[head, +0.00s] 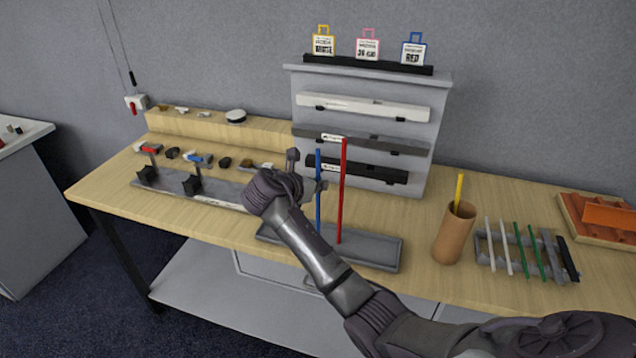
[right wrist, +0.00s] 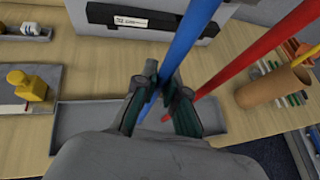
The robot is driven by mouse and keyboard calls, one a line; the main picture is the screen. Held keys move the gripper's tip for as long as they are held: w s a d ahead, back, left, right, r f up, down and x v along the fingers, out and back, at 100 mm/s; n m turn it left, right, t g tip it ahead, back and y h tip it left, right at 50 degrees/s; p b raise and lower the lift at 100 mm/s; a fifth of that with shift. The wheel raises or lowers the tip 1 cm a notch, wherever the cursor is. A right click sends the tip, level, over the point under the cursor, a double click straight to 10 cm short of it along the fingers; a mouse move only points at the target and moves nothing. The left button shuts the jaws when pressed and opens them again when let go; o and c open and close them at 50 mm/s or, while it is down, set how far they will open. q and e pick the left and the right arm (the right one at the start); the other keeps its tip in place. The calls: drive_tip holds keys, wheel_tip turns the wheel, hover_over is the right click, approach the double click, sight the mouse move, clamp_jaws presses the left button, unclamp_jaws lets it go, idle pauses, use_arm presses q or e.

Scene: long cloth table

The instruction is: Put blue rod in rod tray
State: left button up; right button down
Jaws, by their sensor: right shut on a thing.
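My right gripper (head: 318,186) is shut on the upright blue rod (head: 318,165), above the shallow grey tray (head: 380,250) on the wooden table. In the right wrist view my right gripper (right wrist: 160,98) has its fingers around the blue rod (right wrist: 188,45). A taller red rod (head: 342,180) stands upright on the tray, just right of the blue one; it also shows in the right wrist view (right wrist: 245,63). My arm hides part of the tray and the lower blue rod, so I cannot tell whether it touches the tray. My left gripper is not in view.
A brown cylinder (head: 453,235) holds a yellow rod, right of the tray. Beyond it a grey rack (head: 485,262) carries white and green rods. A grey display stand (head: 365,90) rises behind. Left are a long grey fixture (head: 225,200) and small parts.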

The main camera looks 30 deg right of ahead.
drive_tip(key=c, duration=1.2)
unclamp_jaws()
drive_tip(key=shift+f, duration=0.1)
drive_tip(key=shift+c, duration=0.2)
drive_tip(key=b+v, duration=0.1)
drive_tip(key=v, duration=1.1)
drive_tip(key=shift+b, duration=0.35)
drive_tip(key=shift+w+a, duration=0.1)
